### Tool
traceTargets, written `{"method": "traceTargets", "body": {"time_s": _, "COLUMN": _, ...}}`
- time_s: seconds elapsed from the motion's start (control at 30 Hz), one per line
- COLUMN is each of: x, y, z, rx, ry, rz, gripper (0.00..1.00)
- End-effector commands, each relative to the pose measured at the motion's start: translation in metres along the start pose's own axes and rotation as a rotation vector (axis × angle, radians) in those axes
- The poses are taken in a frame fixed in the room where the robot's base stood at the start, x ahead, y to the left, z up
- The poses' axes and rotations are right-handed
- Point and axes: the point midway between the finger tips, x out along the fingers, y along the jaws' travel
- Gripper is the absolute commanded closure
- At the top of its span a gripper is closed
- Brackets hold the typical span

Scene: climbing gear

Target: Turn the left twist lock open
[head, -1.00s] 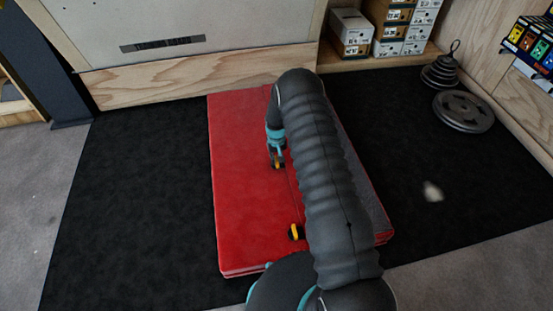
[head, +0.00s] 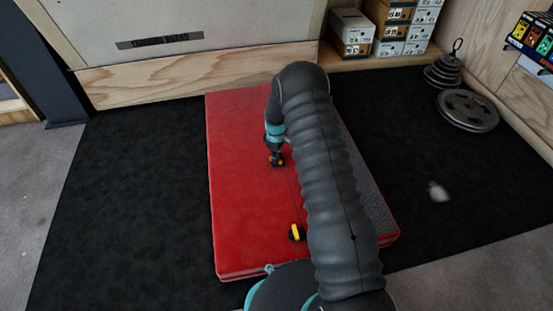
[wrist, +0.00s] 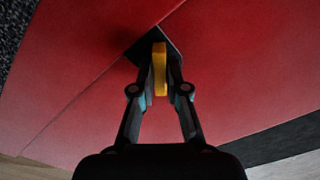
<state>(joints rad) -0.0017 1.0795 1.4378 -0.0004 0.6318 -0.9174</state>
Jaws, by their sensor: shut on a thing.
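A red crash mat (head: 240,190) lies on the floor, with two small yellow-and-black twist locks along its seam. The farther, slightly more left lock (head: 281,161) is at my gripper (head: 275,155), mostly hidden by it in the head view. In the wrist view, the lock's yellow handle (wrist: 160,66) stands between the fingertips of my gripper (wrist: 160,82), which is shut on it. The lock's dark base (wrist: 173,50) lies on the mat seam. The nearer lock (head: 297,232) is apart from my gripper, beside my arm.
Black matting (head: 130,190) around the red mat is mostly clear. Weight plates (head: 467,110) lie at the right, with a white blurred object (head: 438,192) on the matting. Shoe boxes (head: 352,32) stand at the back. My arm covers part of the red mat.

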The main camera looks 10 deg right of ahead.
Motion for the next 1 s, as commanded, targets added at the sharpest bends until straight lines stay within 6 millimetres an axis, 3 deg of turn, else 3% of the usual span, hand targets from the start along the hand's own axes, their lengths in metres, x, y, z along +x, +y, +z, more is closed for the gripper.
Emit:
{"method": "traceTargets", "body": {"time_s": 0.5, "x": 0.0009, "y": -0.0010, "z": -0.0019, "rx": -0.456, "ry": 0.001, "rz": 0.001, "gripper": 1.00}}
{"method": "traceTargets", "body": {"time_s": 1.0, "x": 0.0005, "y": -0.0022, "z": -0.0021, "rx": -0.658, "ry": 0.001, "rz": -0.002, "gripper": 1.00}}
